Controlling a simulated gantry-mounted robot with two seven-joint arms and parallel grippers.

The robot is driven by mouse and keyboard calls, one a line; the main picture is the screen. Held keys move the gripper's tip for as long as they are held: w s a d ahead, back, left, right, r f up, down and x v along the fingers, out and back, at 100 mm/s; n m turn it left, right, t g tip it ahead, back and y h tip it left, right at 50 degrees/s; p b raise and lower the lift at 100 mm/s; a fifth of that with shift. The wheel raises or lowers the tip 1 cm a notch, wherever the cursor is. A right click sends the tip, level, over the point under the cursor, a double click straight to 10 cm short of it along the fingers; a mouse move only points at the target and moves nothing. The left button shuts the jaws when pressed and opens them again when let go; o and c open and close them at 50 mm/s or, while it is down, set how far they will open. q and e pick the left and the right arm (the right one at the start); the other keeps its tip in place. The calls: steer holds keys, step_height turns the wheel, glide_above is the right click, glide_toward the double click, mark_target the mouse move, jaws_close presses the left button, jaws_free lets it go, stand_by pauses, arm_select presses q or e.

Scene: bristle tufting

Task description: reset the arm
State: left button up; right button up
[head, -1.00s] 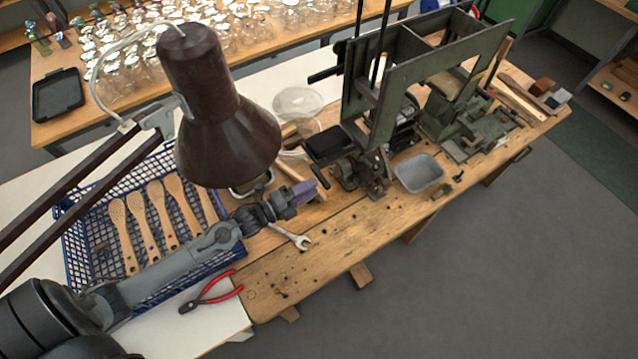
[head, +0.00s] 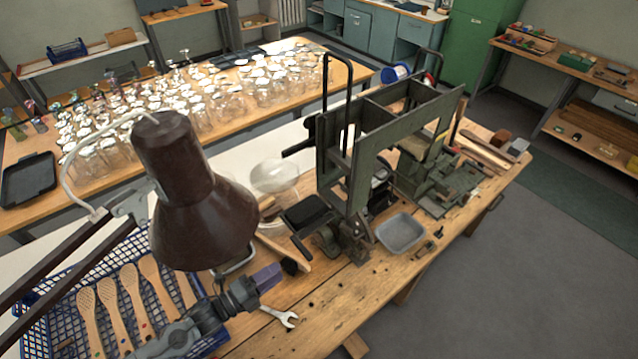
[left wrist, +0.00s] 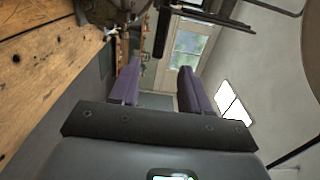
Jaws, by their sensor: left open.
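My left gripper (head: 266,279) has purple fingers and hovers over the front part of the wooden workbench (head: 340,300), to the right of the blue basket. In the left wrist view its two purple fingers (left wrist: 158,88) stand apart with nothing between them. My left arm comes in from the lower left, across the basket. My right gripper is in neither view.
A dark lamp (head: 195,195) hangs close to my left arm. A blue basket (head: 55,300) holds wooden brushes (head: 133,295). A wrench (head: 282,316) lies near the gripper. A green metal machine (head: 385,140) and grey tray (head: 400,233) stand to the right.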

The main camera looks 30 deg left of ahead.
arm_select(q)
steer(key=s+d+r+n+g+y, duration=0.2)
steer(key=d+r+n+y, duration=0.2)
steer(key=d+n, duration=0.55)
steer(key=s+f+n+g+y, duration=0.2)
steer(key=s+n+g+y, duration=0.1)
steer(key=s+n+g, duration=0.95)
step_height(320, 180, up, 16)
steer(key=s+m+t+p, duration=0.1)
steer(key=p, duration=1.4)
steer(key=shift+s+a+f+m+p, duration=0.15)
steer(key=shift+s+m+p, duration=0.15)
steer(key=shift+p, duration=0.1)
steer(key=shift+t, duration=0.25)
